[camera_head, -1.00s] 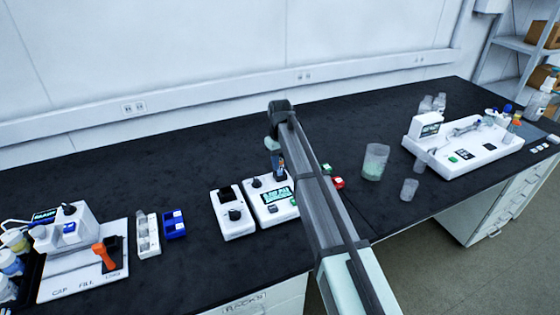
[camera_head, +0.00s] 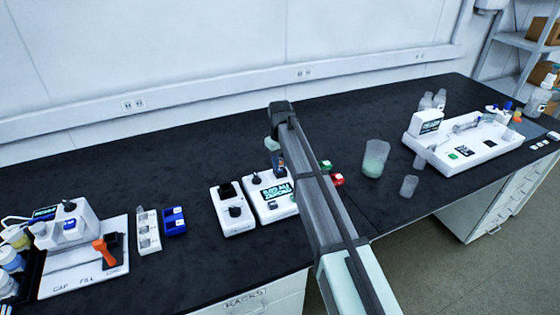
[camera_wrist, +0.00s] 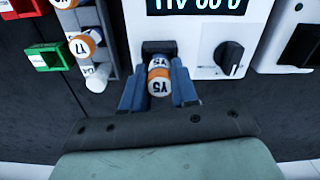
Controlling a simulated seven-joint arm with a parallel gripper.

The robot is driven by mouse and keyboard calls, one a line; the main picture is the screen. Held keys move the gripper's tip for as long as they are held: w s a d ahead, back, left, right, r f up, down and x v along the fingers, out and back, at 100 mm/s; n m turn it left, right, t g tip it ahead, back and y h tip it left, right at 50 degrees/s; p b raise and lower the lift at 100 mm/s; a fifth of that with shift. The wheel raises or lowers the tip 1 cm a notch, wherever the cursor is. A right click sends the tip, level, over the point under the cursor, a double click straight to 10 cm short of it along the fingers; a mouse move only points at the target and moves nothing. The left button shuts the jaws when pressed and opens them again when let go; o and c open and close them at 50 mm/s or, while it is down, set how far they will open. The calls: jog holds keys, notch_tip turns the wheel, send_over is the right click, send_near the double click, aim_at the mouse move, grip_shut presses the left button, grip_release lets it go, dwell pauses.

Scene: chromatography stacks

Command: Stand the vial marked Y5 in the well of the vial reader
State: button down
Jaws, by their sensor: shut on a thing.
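In the wrist view my gripper (camera_wrist: 158,88) has its two blue fingers closed on the vial marked Y5 (camera_wrist: 158,76), which has an orange and white cap seen from above. The vial is at the edge of the white vial reader (camera_wrist: 205,68), right by a dark opening (camera_wrist: 157,46) in it. I cannot tell whether the vial's lower end is in the well. In the head view the reader (camera_head: 262,211) stands mid-bench with a lit display, and my gripper (camera_head: 278,165) is over its far right side, partly hidden by my arm.
Beside the reader in the wrist view are a rack with other orange-capped vials (camera_wrist: 85,43), a green block (camera_wrist: 50,56) and a red block (camera_wrist: 20,7). A clear beaker (camera_head: 375,160) stands right of my arm. Bench behind the reader is clear.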

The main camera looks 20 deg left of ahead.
jog(key=c, duration=0.8)
grip_release()
jog(key=shift+r, duration=4)
